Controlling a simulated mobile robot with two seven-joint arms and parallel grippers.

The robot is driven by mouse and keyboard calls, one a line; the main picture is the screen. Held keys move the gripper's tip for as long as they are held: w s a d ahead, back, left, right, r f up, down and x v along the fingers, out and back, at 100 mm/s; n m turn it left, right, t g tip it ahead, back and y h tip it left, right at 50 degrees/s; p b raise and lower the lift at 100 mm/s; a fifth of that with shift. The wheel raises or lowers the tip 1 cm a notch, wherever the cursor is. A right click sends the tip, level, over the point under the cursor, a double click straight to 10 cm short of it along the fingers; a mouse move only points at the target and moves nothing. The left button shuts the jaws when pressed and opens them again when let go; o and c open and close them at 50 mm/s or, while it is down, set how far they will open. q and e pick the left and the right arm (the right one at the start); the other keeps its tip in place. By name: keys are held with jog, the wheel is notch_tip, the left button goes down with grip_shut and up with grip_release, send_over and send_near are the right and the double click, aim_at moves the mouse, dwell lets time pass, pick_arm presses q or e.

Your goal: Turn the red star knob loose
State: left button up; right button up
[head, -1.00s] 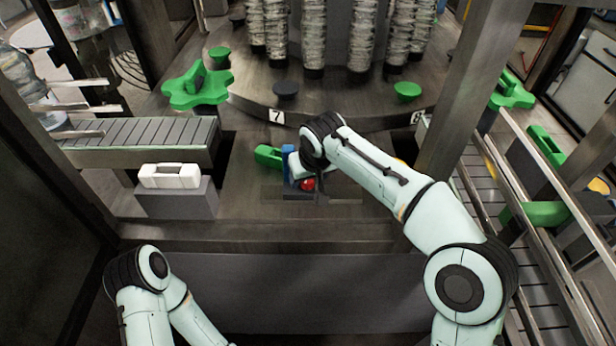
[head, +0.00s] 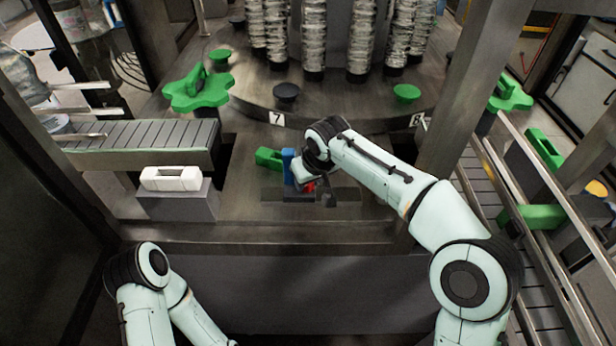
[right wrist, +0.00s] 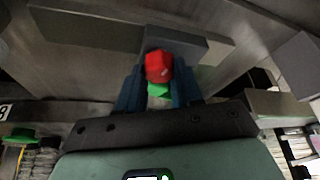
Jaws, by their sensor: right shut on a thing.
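The red star knob (head: 308,186) sits low on the dark mount in the middle of the machine, partly hidden by my right wrist in the head view. In the right wrist view the red knob (right wrist: 159,66) lies between the two blue fingers of my right gripper (right wrist: 158,76), which is shut on it. A blue finger of the right gripper (head: 298,182) also shows in the head view, left of the knob. My left arm is folded at the lower left, and its gripper is out of view.
A green piece (head: 268,158) lies just left of the right gripper. A white block (head: 171,178) on a grey stand is further left, below a conveyor (head: 150,136). A round table (head: 340,108) with stacked reels stands behind. A post (head: 468,90) and rails are at the right.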

jog(key=n+p, duration=0.1)
jog(key=n+y+p, duration=0.1)
jog(key=n, duration=0.1)
jog(key=shift+w+d+r+g, duration=0.15)
jog(key=shift+w+r+g, duration=0.05)
jog(key=shift+g, duration=0.2)
jog(key=shift+f+n+g+y, duration=0.1)
jog(key=shift+n+g+y, duration=0.2)
jog(key=shift+n, duration=0.8)
jog(key=n+g, duration=0.1)
jog(key=n, duration=0.2)
jog(key=shift+f+n+y+p, duration=0.1)
jog(key=shift+n+y+p, duration=0.2)
jog(key=shift+y, duration=0.1)
pick_arm(q)
jog(key=shift+t, duration=0.3)
jog(key=w+r, duration=0.3)
jog(key=w, duration=0.1)
jog(key=shift+w+r, duration=0.1)
jog(key=shift+r, duration=0.25)
pick_arm(e)
jog(key=n+g, duration=0.1)
jog(key=n, duration=0.2)
jog(key=n+g, duration=0.2)
jog(key=n, duration=0.1)
jog(key=shift+w+n, duration=0.2)
jog(key=shift+n, duration=0.1)
jog(key=o, duration=1)
jog(key=shift+o, duration=0.2)
